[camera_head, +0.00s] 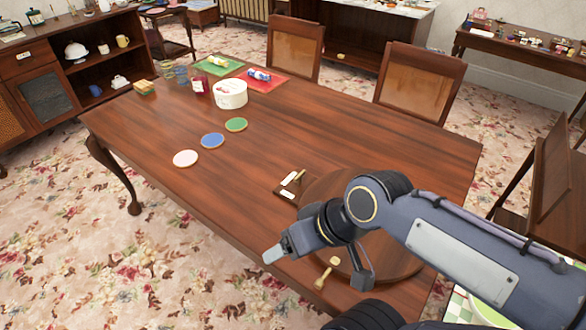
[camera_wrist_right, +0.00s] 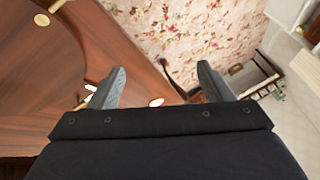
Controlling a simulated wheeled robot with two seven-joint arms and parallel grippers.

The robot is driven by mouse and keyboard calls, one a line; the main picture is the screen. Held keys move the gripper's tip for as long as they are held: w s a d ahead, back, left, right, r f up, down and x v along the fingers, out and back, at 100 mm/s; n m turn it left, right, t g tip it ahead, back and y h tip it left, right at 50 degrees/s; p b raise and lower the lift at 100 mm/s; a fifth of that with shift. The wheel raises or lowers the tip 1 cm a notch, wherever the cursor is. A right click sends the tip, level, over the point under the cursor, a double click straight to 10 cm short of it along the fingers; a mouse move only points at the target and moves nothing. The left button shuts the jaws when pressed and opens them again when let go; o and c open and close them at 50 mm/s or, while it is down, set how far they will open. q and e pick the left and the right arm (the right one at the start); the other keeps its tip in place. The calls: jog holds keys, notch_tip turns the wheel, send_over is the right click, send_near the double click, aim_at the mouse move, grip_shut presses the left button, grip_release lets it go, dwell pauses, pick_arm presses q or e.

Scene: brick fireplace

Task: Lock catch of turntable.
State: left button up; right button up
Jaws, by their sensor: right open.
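The turntable is a round dark wooden disc (camera_head: 398,262) on the table, largely covered by my right arm. It appears to be the curved disc (camera_wrist_right: 35,45) at the left of the right wrist view. A dark wooden block (camera_head: 284,189) with pale labels and a small brass lever (camera_head: 299,176) sits at its left edge. A brass knob-ended piece (camera_head: 327,272) lies at its near edge. My right gripper (camera_head: 318,266) is open, its fingers either side of this brass piece in the head view; contact cannot be told. The right gripper's spread fingers also show in the wrist view (camera_wrist_right: 160,80).
The table (camera_head: 300,120) is clear in the middle. Pink, blue and green coasters (camera_head: 212,140), a white round box (camera_head: 230,94) and green and red mats (camera_head: 264,84) lie toward the far left. Two chairs (camera_head: 420,82) stand at the far side.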

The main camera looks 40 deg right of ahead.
jog(key=n+g+h+b, duration=0.4)
jog(key=n+g+b, duration=0.1)
jog(key=g+b, duration=0.15)
send_over(300, 174)
jog(key=shift+t, duration=0.45)
notch_tip(300, 174, down, 11)
jog(key=shift+r, duration=0.2)
jog(key=shift+f, duration=0.7)
notch_tip(300, 174, down, 7)
jog(key=shift+r+b, duration=0.2)
jog(key=shift+b, duration=0.2)
